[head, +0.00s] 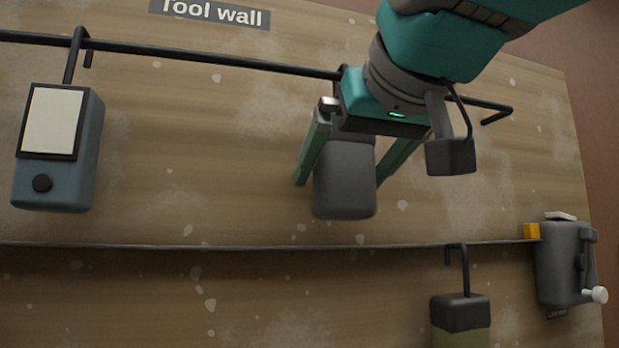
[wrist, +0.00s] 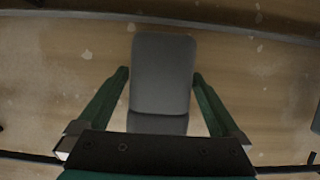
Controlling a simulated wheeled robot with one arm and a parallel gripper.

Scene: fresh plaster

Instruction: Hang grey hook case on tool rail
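The grey hook case (head: 345,190) is a rounded dark-grey box in front of the wooden tool wall, below the black tool rail (head: 220,62). My gripper (head: 341,182) is above it, with one finger on either side. In the wrist view the case (wrist: 163,75) lies between the fingers of my gripper (wrist: 160,74). The fingers are spread, with a gap visible at the left side and a small one at the right. The top of the case and its hook are hidden behind my gripper, so I cannot tell whether the hook is on the rail.
A blue case with a pale screen (head: 62,150) hangs from the rail at left. Rail between blue case and gripper is clear.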

